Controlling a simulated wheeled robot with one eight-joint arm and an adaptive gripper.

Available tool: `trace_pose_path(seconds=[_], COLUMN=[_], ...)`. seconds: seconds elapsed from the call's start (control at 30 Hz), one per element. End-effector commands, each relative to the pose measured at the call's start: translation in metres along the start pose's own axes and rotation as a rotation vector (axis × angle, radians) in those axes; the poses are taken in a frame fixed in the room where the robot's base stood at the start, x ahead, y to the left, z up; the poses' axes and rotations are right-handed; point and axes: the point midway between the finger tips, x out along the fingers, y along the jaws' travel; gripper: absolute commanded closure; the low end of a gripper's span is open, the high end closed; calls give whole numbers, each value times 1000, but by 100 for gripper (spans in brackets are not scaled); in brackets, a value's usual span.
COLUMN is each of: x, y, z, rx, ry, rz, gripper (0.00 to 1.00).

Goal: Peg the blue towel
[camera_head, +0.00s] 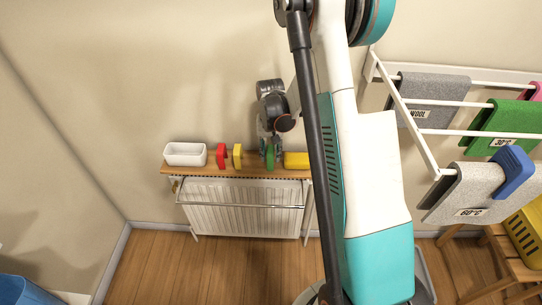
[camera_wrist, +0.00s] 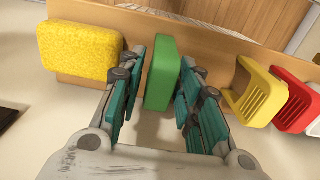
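A green block-like piece (camera_wrist: 162,75), perhaps a peg, stands on the wooden shelf. It also shows in the head view (camera_head: 269,157). My gripper (camera_wrist: 172,65) points down over the shelf with one finger on each side of it. The fingers look open, with narrow gaps beside the green piece. A blue folded piece (camera_head: 514,172) sits over the grey 60°C cloth (camera_head: 468,192) on the rack; I cannot tell whether it is a peg or a cloth.
The shelf (camera_head: 208,174) also holds a white bin (camera_head: 185,154), red (camera_head: 221,156) and yellow (camera_head: 238,156) pieces, and a yellow sponge (camera_head: 296,160). A radiator (camera_head: 243,207) is below. The drying rack (camera_head: 412,126) carries grey and green cloths at right. A blue basket (camera_head: 28,291) is bottom left.

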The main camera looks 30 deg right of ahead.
Motion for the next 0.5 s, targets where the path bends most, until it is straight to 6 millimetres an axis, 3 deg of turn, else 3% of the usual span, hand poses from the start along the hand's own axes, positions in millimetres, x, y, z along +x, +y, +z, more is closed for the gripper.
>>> trace_pose_path(seconds=[0.1,0.33,0.5], x=[0,-2,-13], y=[0,0,0], z=[0,0,0], rx=[0,0,0], ry=[0,0,0], rz=[0,0,0], gripper=[95,95,95])
